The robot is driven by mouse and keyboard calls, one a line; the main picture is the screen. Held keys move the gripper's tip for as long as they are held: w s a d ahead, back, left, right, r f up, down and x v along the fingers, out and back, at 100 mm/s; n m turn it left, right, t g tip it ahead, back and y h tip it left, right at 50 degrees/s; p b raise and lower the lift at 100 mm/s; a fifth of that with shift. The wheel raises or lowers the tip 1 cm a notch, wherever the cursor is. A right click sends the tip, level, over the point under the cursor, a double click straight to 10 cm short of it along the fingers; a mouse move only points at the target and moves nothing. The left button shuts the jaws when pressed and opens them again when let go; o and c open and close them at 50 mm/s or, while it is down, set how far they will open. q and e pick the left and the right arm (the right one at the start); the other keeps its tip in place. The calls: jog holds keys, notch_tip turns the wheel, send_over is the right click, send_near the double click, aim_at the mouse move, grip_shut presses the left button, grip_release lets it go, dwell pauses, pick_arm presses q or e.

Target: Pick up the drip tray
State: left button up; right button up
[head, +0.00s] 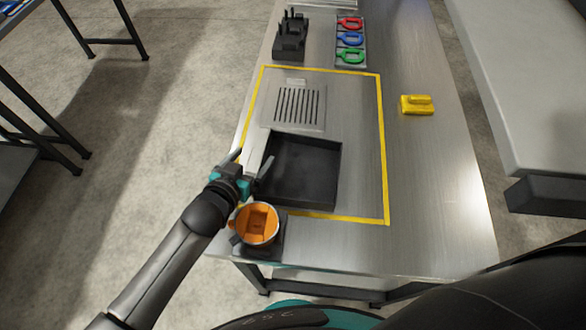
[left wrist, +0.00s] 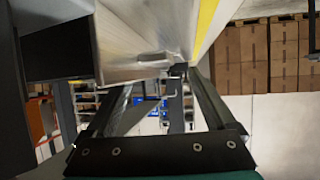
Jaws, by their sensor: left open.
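The drip tray, a black square shallow tray (head: 300,172), lies flat and empty on the metal table inside the yellow outline. My left gripper (head: 254,158) is open at the tray's left side, with its fingers pointing away from me. Its right finger overlaps the tray's left wall in the head view; I cannot tell whether it touches. In the left wrist view the two open fingers (left wrist: 160,88) have nothing clearly between them. A dark block at the upper left there (left wrist: 58,52) looks like part of the tray. My right gripper is not in view.
A slotted metal plate (head: 297,105) lies just behind the tray. A black holder (head: 290,38), a rack of coloured rings (head: 350,40) and a yellow block (head: 417,105) stand farther off. The table's right side is mostly clear.

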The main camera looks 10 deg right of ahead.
pick_arm(q)
jog(key=shift+x, duration=1.45)
jog(key=shift+c, duration=0.2)
grip_shut()
